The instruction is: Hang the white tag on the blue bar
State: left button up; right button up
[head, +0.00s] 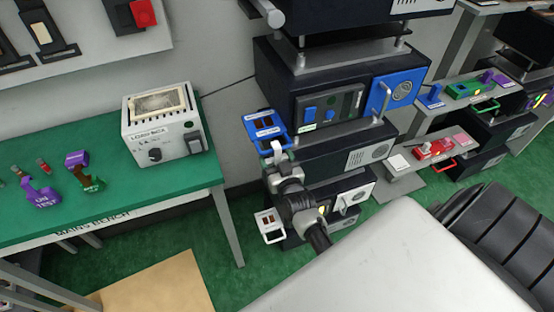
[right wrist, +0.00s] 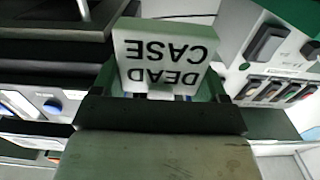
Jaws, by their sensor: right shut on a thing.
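The white tag with black lettering "DEAD CASE" (right wrist: 165,58) fills the middle of the right wrist view, upside down, at my gripper's jaws. My right gripper (head: 280,160) is shut on it. In the head view only a small pale part of the tag (head: 276,147) shows, just above the gripper. The blue bar (head: 262,146) is on the front of a blue fixture (head: 264,124) on the dark cabinet stack. The tag is close to the bar; whether they touch cannot be told. My left gripper is not in view.
A white fixture with a pale bar (head: 270,222) sits below my right gripper. A green bench (head: 110,203) on the left holds a load box (head: 160,125) and several purple parts. Red (head: 445,166) and green (head: 487,105) bars stand at the right.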

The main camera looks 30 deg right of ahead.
jog(key=o, duration=0.9)
jog(key=b+v, duration=0.2)
jog(key=v, duration=0.9)
jog(key=s+a+f+n+g+y, duration=0.1)
jog(key=s+a+f+g+y, duration=0.15)
jog(key=f, duration=0.65)
jog(key=s+a+f+n+g+y, duration=0.1)
jog(key=s+a+f+g, duration=0.25)
jog(key=f, duration=0.45)
jog(key=s+a+f+n+g+y, duration=0.15)
jog(key=s+f, duration=0.25)
jog(key=f, duration=0.5)
jog(key=s+f+g, duration=0.3)
jog(key=s+f, duration=0.1)
jog(key=s, duration=0.4)
jog(key=s+d+f+n+g, duration=0.1)
jog(key=s+f+g, duration=0.2)
jog(key=s+f, duration=0.2)
jog(key=s+f+g, duration=0.3)
jog(key=s+f, duration=0.1)
jog(key=s, duration=0.7)
jog(key=shift+d+f+n+h, duration=0.2)
jog(key=shift+f+n+h, duration=0.1)
jog(key=shift+n, duration=0.05)
